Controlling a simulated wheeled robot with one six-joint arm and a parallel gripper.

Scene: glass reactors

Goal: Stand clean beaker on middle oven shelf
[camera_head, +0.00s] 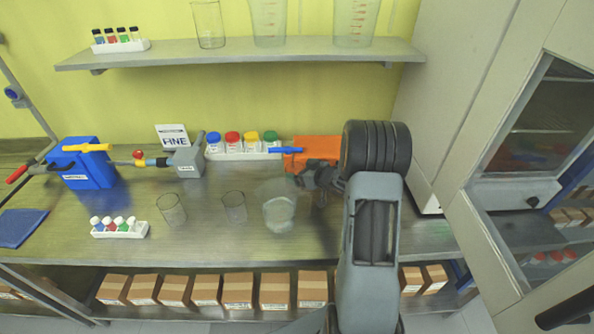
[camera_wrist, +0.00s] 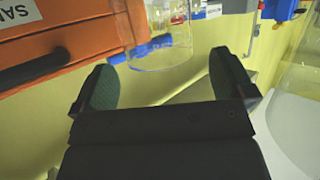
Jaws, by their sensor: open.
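Clear glass beakers stand on the bench: a left one (camera_head: 171,210), a middle one (camera_head: 233,207) and a larger one (camera_head: 280,211) nearer my arm. I cannot tell which is the clean beaker. My gripper (camera_head: 315,178) is over the bench by the orange box, right of the larger beaker. In the wrist view its fingers (camera_wrist: 165,72) are spread apart. A clear glass beaker (camera_wrist: 160,48) shows just beyond and between the fingertips, and nothing is clamped. A glass-fronted cabinet (camera_head: 488,185), perhaps the oven, stands at the right; its middle shelf is hard to make out.
The orange box (camera_head: 318,146) stands close beside my gripper and fills the wrist view's upper left. Bottles with coloured caps (camera_head: 240,143), a blue device (camera_head: 85,167) and a vial rack (camera_head: 120,230) occupy the bench. A wall shelf (camera_head: 240,55) holds more glassware.

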